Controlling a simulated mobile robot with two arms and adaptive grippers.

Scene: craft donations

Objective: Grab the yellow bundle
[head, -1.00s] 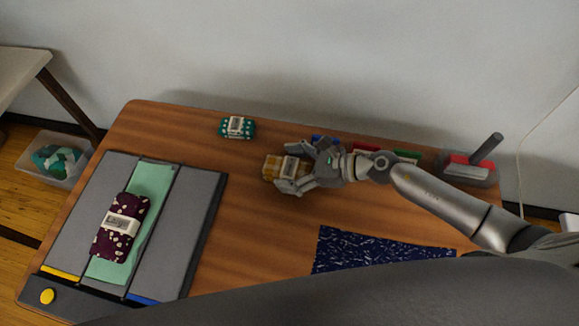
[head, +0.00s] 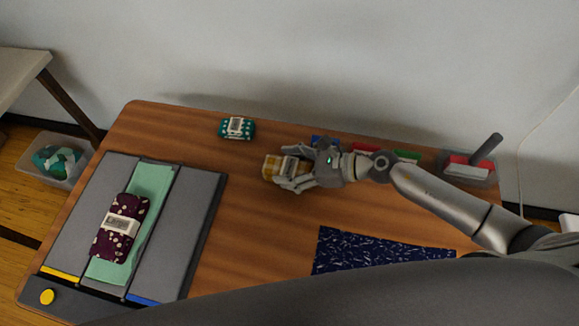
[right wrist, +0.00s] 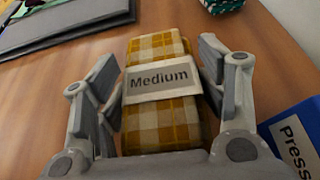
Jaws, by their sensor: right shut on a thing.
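The yellow bundle (head: 271,167) is a yellow-and-white checked cloth roll with a white band. It lies on the wooden table (head: 250,220) toward the back. In the right wrist view the bundle (right wrist: 158,125) sits between my right fingers, and its band reads "Medium". My right gripper (head: 296,174) is shut on the bundle from its right side, with a finger along each side of it. The same gripper shows in the right wrist view (right wrist: 160,85). My left gripper is not in view.
A teal dotted bundle (head: 237,128) lies at the back. A purple bundle (head: 119,228) lies on a green strip on the grey folding board (head: 181,235) at left. A dark blue cloth (head: 375,248) lies at front right. A blue block (right wrist: 297,137) marked "Press" is close by.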

